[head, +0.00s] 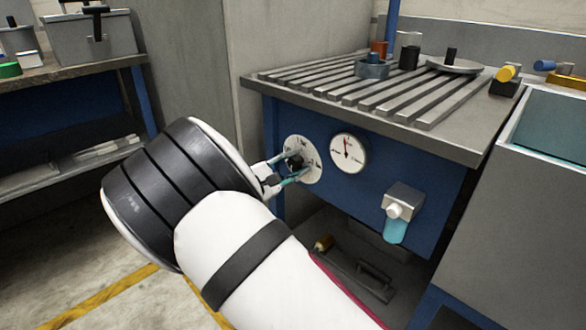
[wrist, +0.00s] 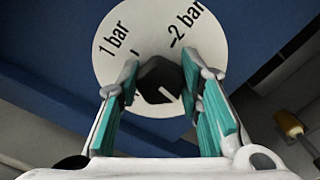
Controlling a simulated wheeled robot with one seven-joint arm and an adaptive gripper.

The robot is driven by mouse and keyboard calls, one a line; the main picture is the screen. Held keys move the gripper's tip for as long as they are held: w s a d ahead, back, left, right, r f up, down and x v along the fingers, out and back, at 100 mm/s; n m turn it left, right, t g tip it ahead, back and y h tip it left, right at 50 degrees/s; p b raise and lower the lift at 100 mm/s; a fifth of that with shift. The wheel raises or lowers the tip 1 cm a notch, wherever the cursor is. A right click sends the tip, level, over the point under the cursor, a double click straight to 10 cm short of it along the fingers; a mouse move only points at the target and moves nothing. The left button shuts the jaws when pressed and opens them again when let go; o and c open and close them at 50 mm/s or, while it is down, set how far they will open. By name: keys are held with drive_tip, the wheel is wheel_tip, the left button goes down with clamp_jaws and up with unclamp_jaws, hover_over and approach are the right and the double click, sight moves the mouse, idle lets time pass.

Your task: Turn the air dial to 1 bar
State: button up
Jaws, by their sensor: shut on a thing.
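The air dial is a white round plate (head: 312,172) with a black knob on the blue front panel. In the wrist view the plate (wrist: 150,25) reads "1 bar" at upper left and "2 bar" at upper right, each beside a tick. The black knob (wrist: 158,82) carries a short white line on its lower right, pointing away from both labels. My gripper (wrist: 160,68) is shut on the knob, one teal-padded finger on each side. In the head view my gripper (head: 290,165) reaches the dial from the left; its fingers partly cover the dial.
A white gauge (head: 348,153) with a red needle pointing up sits right of the dial. A filter with a teal bowl (head: 396,230) juts out lower right. The slotted bench top (head: 460,135) overhangs the panel. A grey cabinet (head: 520,220) stands at right.

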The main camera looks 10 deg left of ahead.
drive_tip(key=shift+f+m+b, duration=0.15)
drive_tip(key=shift+m+b, duration=0.25)
drive_tip(key=shift+m, duration=0.4)
drive_tip(key=o, duration=1.2)
drive_tip(key=v, duration=1.2)
drive_tip(key=shift+a, duration=0.1)
